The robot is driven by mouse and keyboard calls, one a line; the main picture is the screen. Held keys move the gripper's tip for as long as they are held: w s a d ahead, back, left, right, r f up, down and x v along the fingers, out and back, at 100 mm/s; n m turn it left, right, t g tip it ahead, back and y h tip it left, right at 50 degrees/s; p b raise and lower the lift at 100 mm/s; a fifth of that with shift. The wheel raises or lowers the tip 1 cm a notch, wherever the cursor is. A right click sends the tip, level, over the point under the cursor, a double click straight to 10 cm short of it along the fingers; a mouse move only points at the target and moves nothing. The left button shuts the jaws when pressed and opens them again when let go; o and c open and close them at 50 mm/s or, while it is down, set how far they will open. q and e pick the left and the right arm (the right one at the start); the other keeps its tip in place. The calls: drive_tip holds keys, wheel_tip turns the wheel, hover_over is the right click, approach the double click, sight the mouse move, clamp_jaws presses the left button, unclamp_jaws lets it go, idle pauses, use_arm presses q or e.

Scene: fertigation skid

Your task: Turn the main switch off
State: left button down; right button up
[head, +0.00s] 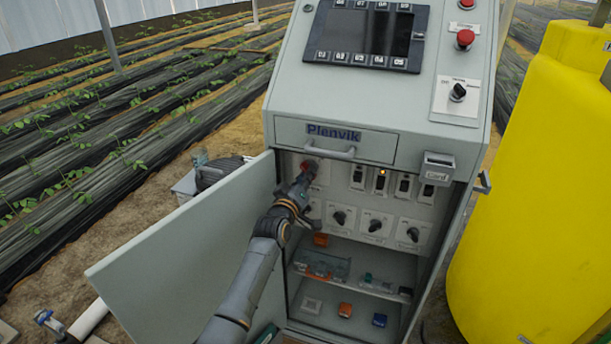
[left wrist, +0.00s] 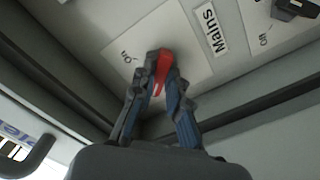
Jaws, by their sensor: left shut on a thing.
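The main switch is a red rotary handle (head: 307,166) on a light plate at the upper left inside the open cabinet. In the left wrist view the red handle (left wrist: 163,68) sits on a white plate (left wrist: 150,35) beside a "Mains" label (left wrist: 211,28), with "On" printed on the plate. My left gripper (head: 303,178) reaches into the cabinet from the lower left. Its fingers (left wrist: 160,88) are closed on both sides of the red handle, hiding part of it. The handle's exact angle is hard to tell. My right gripper is not in view.
The cabinet door (head: 185,250) stands open at the left of my arm. The drawer (head: 335,143) is above the switch. Several black rotary knobs (head: 375,225) and rocker switches (head: 380,181) are close by. A shelf (head: 350,282) with small parts lies below. A yellow tank (head: 540,190) stands right.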

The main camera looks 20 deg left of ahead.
use_arm(q)
drive_tip(key=shift+n, duration=0.6)
drive_tip(key=c, duration=1.3)
unclamp_jaws()
drive_tip(key=shift+c, duration=0.2)
drive_tip(key=shift+s, duration=0.1)
drive_tip(key=s, duration=1.2)
drive_tip(key=shift+a, duration=0.2)
drive_tip(key=shift+f, duration=0.15)
